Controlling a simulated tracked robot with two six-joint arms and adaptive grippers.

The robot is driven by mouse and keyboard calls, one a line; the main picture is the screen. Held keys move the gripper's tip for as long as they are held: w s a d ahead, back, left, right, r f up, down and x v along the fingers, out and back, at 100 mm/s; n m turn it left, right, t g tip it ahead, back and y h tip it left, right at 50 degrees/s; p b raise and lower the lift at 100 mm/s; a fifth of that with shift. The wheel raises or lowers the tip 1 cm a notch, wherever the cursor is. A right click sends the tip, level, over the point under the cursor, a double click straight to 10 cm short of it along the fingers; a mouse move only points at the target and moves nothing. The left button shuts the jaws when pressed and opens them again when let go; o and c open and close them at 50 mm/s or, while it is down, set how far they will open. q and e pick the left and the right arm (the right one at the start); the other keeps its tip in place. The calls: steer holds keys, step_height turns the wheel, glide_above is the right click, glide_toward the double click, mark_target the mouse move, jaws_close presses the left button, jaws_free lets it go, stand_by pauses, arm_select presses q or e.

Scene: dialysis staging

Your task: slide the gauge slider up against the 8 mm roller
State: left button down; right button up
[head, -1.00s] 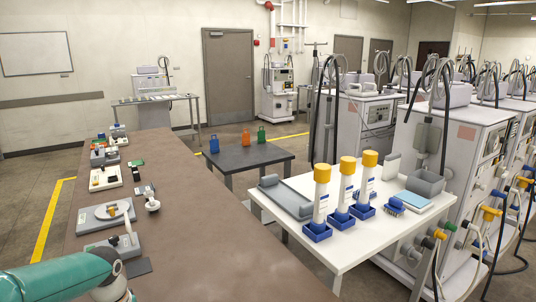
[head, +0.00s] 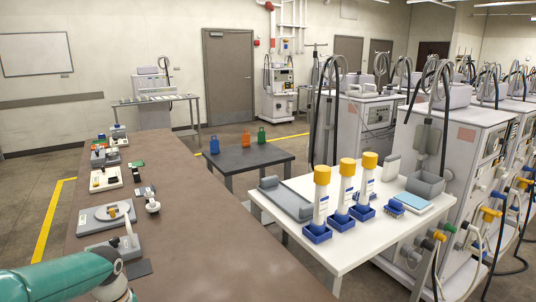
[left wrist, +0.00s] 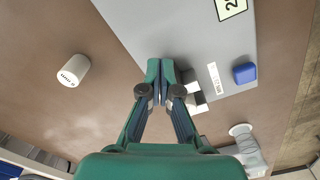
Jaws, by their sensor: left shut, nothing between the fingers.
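In the left wrist view my left gripper (left wrist: 153,80) is shut and empty, its tips over the edge of a grey plate (left wrist: 190,40). A white-and-black piece (left wrist: 194,103) sits right beside the fingers, partly hidden by them; whether they touch it I cannot tell. A blue block (left wrist: 244,73) is on the plate farther right. I cannot tell which piece is the gauge slider. A white roller (left wrist: 73,72) with small dark lettering, hard to read, is on the brown surface at left, apart from the gripper. In the head view only my left arm shows, bottom left.
In the head view the long brown table (head: 185,240) carries several small fixtures along its left side, including a grey one with a round plate (head: 106,215). Its middle and right are clear. A white table (head: 375,235) with yellow-capped bottles (head: 321,200) stands at right.

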arm_select(q)
steer(key=shift+w, duration=0.1)
steer(key=shift+r, duration=0.1)
steer(key=shift+r+p, duration=0.35)
steer(key=shift+p, duration=0.05)
steer(key=shift+s+d+r+p, duration=0.1)
steer(key=shift+s+r+p, duration=0.1)
steer(key=shift+r+p, duration=0.35)
steer(key=shift+s+d+r+p, duration=0.15)
steer(key=shift+s+r+p, duration=0.05)
steer(key=shift+r, duration=0.6)
steer(key=shift+s+d+r+p, duration=0.1)
steer(key=shift+s+r+p, duration=0.1)
steer(key=shift+r+p, duration=0.35)
steer(key=shift+r, duration=0.15)
